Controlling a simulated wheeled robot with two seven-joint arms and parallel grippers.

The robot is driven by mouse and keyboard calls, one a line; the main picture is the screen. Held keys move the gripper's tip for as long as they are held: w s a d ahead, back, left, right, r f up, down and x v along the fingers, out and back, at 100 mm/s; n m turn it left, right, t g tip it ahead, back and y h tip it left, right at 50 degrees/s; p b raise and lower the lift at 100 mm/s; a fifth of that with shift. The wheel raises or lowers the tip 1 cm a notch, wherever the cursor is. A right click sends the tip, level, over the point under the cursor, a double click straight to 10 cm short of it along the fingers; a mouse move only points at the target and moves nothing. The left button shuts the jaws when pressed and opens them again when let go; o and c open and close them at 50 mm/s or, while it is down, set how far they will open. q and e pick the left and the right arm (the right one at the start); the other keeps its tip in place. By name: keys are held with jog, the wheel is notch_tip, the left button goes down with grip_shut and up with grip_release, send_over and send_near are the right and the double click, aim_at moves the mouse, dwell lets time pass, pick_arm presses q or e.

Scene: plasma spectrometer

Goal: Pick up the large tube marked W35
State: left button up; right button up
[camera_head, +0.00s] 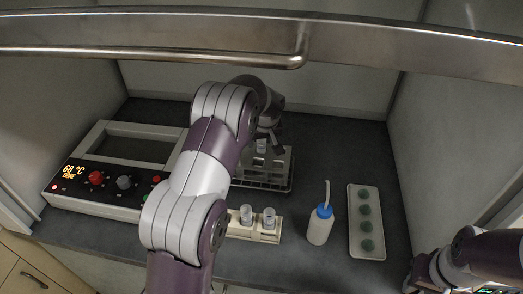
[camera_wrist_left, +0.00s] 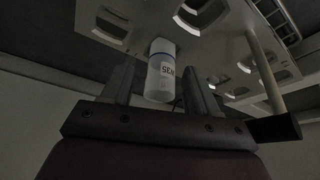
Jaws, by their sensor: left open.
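My left gripper (camera_head: 268,138) reaches over the tube rack (camera_head: 275,186) at the back middle of the counter. In the left wrist view the left gripper (camera_wrist_left: 160,78) is open, with a pale tube (camera_wrist_left: 160,62) between its two fingers, and no clear grip on it. A tube (camera_head: 261,146) also shows by the gripper in the head view. I cannot read W35 on any tube. My arm hides part of the rack. My right gripper (camera_head: 420,272) is partly in view at the lower right, too unclear to judge.
A small holder (camera_head: 255,233) with two cups stands in front of the rack. To its right are a blue-capped bottle (camera_head: 320,225) with a spout and a white tray (camera_head: 357,245) of green round items. A heater unit (camera_head: 98,196) stands left. A metal bar (camera_head: 200,40) crosses above.

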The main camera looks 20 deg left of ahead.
pick_arm(q)
jog(key=shift+w+a+f, duration=0.1)
jog(key=shift+c, duration=0.5)
grip_shut()
